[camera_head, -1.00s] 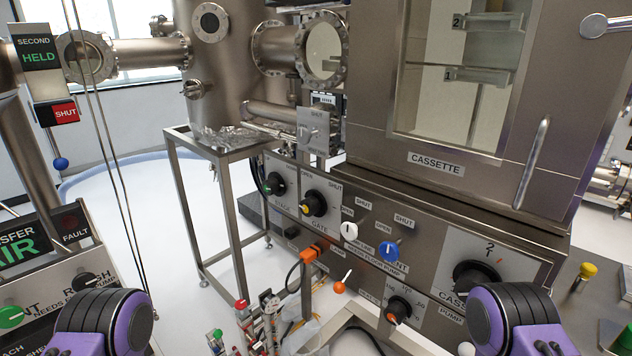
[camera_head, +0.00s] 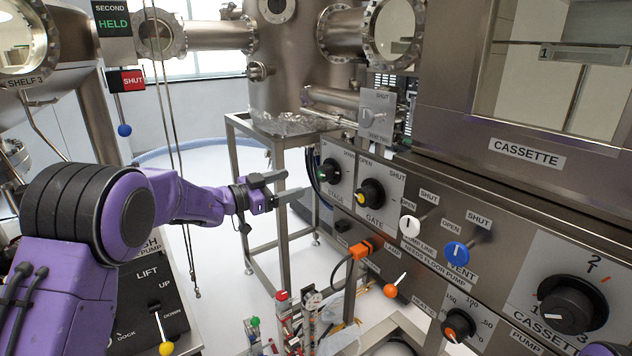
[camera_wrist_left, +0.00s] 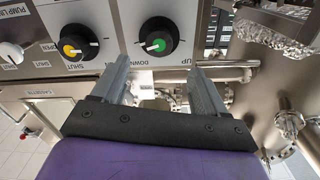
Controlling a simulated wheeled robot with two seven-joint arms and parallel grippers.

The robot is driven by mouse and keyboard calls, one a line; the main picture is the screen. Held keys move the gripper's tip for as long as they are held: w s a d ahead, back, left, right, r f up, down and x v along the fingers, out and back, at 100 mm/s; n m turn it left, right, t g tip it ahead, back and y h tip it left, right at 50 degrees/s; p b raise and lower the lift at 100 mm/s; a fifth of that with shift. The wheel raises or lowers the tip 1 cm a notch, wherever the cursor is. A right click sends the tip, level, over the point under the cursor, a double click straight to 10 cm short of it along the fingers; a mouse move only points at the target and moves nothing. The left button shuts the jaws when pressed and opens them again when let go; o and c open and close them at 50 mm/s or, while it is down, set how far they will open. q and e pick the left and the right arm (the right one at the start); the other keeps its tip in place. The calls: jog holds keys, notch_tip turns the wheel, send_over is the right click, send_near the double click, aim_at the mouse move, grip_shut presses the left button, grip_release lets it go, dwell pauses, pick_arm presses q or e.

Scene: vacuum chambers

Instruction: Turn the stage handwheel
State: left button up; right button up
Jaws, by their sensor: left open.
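The stage handwheel (camera_head: 330,172) is a black knob with a green centre on a light plate marked STAGE, on the front of the steel cabinet. In the left wrist view the open left gripper (camera_wrist_left: 162,80) points at the panel. My right gripper is not in view.
The gate knob (camera_head: 370,194), with a yellow centre, sits close to the right of the stage knob. A white lever (camera_head: 410,227) and a blue vent knob (camera_head: 457,253) follow further right. A steel frame stand (camera_head: 283,200) stands behind my left gripper. Thin cords (camera_head: 178,180) hang beside my arm.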

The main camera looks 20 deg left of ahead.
aim_at(320, 176)
pick_arm(q)
jog(key=p+x, duration=0.1)
jog(key=x, duration=0.8)
jog(key=shift+w+d+f, duration=0.15)
jog(key=shift+w+f, duration=0.05)
